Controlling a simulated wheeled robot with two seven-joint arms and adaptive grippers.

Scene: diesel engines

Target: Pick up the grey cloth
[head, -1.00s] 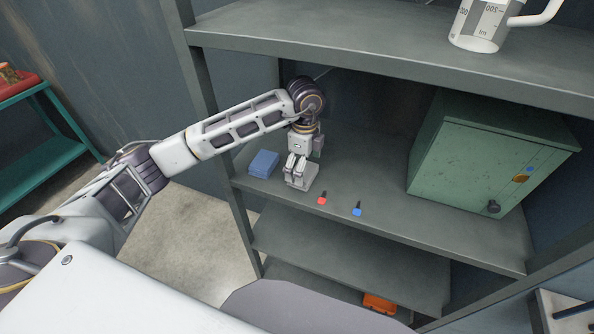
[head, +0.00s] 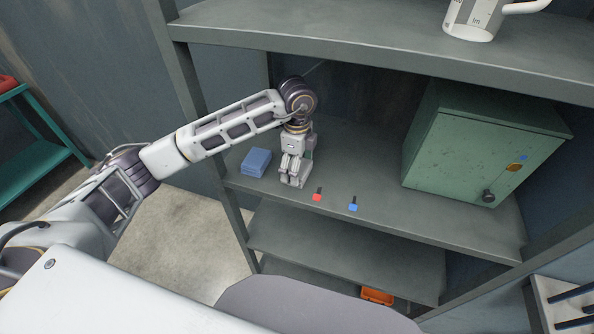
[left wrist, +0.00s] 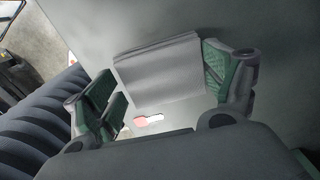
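The grey cloth (head: 298,181) lies folded on the middle shelf, mostly hidden by my left gripper in the head view. In the left wrist view the folded cloth (left wrist: 160,72) lies between the spread fingers. My left gripper (head: 293,172) points down right over it. In the left wrist view the gripper (left wrist: 165,90) is open, its right finger close beside the cloth's edge and its left finger farther off. I cannot tell whether either finger touches the cloth. My right gripper is not in view.
A folded blue cloth (head: 256,162) lies just left of the gripper. A red-tipped item (head: 317,197) and a blue-tipped item (head: 353,206) lie near the shelf's front edge. A green metal box (head: 480,145) stands to the right. An upper shelf (head: 380,45) overhangs the back.

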